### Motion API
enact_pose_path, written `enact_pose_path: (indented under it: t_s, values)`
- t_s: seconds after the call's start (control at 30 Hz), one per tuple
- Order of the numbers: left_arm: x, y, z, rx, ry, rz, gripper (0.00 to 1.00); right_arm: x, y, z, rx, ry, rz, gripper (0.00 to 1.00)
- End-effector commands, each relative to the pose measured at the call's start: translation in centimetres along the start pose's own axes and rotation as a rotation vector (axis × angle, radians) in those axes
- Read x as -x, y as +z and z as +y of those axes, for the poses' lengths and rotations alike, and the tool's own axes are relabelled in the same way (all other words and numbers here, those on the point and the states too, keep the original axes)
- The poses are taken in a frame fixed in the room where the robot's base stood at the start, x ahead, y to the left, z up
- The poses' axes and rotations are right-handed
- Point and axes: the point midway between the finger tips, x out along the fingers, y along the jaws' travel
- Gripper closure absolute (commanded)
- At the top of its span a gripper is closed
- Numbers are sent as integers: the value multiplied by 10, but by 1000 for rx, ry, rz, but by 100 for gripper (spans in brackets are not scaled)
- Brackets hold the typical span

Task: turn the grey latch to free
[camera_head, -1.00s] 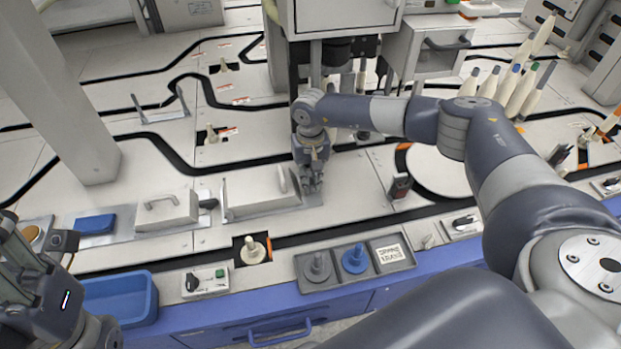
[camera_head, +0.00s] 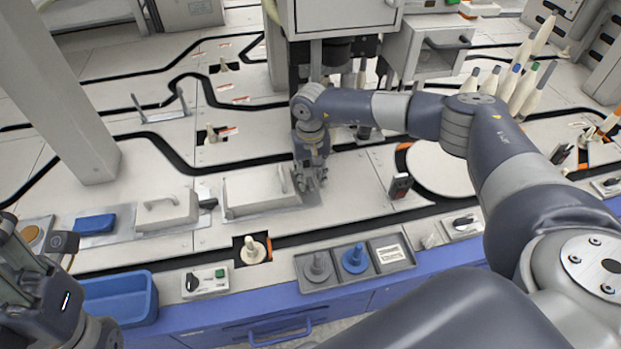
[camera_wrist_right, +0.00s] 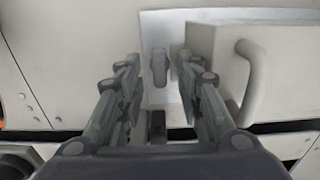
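A small grey latch (camera_wrist_right: 158,68) shows in the right wrist view, upright on a pale metal plate (camera_wrist_right: 160,28) beside a light box with a bar handle (camera_wrist_right: 222,62). My right gripper (camera_wrist_right: 157,82) is open, with one finger on each side of the latch in that view. I cannot tell whether either finger touches it. In the head view my right gripper (camera_head: 311,182) points down at the right end of the long light box (camera_head: 252,190) and hides the latch. Part of my left gripper (camera_head: 48,268) shows at the left edge; its fingers are not clear.
A tray with grey and blue bobbins (camera_head: 330,288) sits at the front edge. A blue bin (camera_head: 146,300) and a switch box (camera_head: 192,284) stand to its left. Cream cones (camera_head: 470,84) stand at the back right. A grey machine (camera_head: 340,18) stands behind the right gripper.

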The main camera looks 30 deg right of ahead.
Motion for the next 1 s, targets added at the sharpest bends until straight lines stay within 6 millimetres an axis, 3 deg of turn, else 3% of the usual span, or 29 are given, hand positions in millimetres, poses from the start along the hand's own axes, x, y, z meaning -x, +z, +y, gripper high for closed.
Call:
enact_pose_path:
  t_s: [0.3, 0.5, 1.0]
  values:
    - [0, 0, 0, 0, 0, 1, 60, 68, -1, 0, 1, -1, 3, 67]
    - [0, 0, 0, 1, 0, 1, 60, 97, 0, 0, 2, -1, 1, 67]
    - [-1, 0, 0, 1, 0, 1, 60, 106, 1, 0, 2, 1, -1, 67]
